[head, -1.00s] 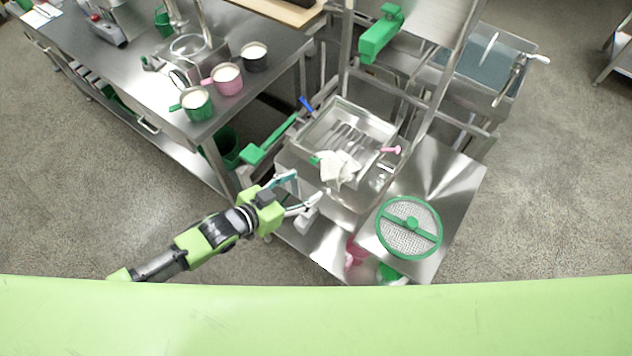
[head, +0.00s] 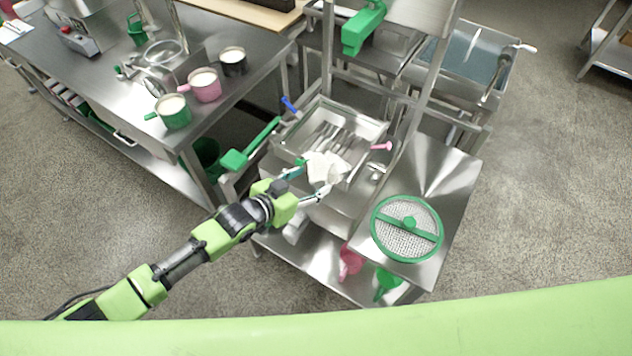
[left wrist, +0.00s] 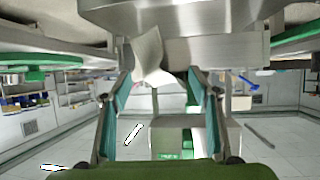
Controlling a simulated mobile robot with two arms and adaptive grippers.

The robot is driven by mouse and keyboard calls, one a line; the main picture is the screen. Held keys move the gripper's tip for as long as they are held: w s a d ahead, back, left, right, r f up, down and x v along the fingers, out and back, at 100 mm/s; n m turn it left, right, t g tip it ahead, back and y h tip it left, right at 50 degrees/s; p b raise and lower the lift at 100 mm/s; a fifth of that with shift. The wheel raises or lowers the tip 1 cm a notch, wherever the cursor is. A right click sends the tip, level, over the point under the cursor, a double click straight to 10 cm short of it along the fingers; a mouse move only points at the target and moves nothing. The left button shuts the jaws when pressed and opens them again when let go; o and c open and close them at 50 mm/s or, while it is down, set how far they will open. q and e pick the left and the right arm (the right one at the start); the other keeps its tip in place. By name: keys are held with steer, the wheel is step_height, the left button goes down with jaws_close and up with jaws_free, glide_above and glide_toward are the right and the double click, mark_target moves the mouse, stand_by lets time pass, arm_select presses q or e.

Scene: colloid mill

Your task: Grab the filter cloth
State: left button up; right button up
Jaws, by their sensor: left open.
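The white filter cloth (head: 325,168) lies crumpled over the near rim of the steel basin (head: 362,172) in the head view. In the left wrist view the cloth (left wrist: 150,55) hangs ahead, near the upper middle, between the lines of the two fingers. My left gripper (head: 308,184) is open, with its fingertips right at the cloth's near side; I cannot tell whether they touch it. In the left wrist view the gripper (left wrist: 158,85) shows its two fingers spread wide with nothing clamped between them. My right gripper is not in view.
A round green-rimmed sieve (head: 407,229) lies on the steel side table. A green-handled tool (head: 250,146) sits left of the basin, and a pink handle (head: 381,146) is at its right. Cups of white content, including a pink one (head: 204,86), stand on the left bench.

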arm_select(q)
steer(key=shift+w+d+f, duration=0.1)
stand_by(0.4)
steer(key=shift+b+x, duration=1.05)
steer(key=shift+x, duration=0.25)
jaws_close()
stand_by(0.7)
step_height(320, 180, up, 12)
steer(key=p, duration=1.1)
